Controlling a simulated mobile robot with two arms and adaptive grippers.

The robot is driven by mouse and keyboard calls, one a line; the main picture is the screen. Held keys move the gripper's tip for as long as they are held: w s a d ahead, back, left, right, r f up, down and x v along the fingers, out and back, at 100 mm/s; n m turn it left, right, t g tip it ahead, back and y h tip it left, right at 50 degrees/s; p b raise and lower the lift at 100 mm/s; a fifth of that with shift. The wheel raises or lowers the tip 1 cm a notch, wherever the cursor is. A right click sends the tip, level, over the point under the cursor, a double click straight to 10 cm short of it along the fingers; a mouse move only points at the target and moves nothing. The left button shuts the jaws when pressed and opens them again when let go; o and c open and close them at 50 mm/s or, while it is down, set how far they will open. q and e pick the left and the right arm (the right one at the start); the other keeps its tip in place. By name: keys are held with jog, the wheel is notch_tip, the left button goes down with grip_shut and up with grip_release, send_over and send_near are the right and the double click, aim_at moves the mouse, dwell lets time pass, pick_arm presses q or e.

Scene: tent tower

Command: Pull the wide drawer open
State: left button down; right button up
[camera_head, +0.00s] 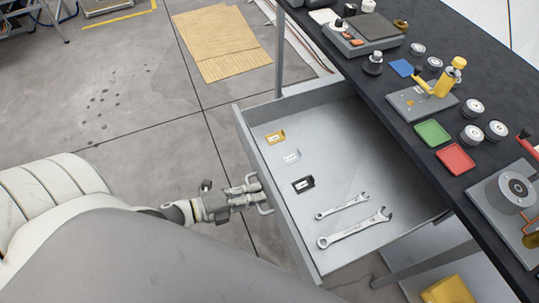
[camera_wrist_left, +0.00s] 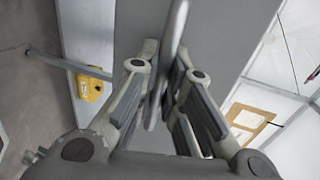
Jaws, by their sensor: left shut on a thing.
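The wide drawer (camera_head: 350,140) is a grey metal drawer pulled well out from under the dark workbench (camera_head: 455,150). Its inside shows in the head view. Its front panel faces left, and it also fills the middle of the left wrist view (camera_wrist_left: 210,30). My left gripper (camera_head: 256,194) is at the outside of the drawer front, shut on the bar handle (camera_head: 265,207). In the left wrist view the handle (camera_wrist_left: 176,40) passes between my fingers (camera_wrist_left: 168,85). My right gripper is in neither view.
In the drawer lie two wrenches (camera_head: 354,229) and small yellow, white and black pieces (camera_head: 303,184). The bench top holds red and green trays (camera_head: 455,158), round parts and fixtures. A yellow object (camera_head: 448,290) sits below. Open floor (camera_head: 120,100) lies left of the drawer.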

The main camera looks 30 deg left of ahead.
pick_arm(q)
jog(key=shift+v, duration=0.9)
jog(key=shift+f, duration=0.25)
jog(key=c, duration=1.8)
grip_release()
jog(key=v, duration=1.2)
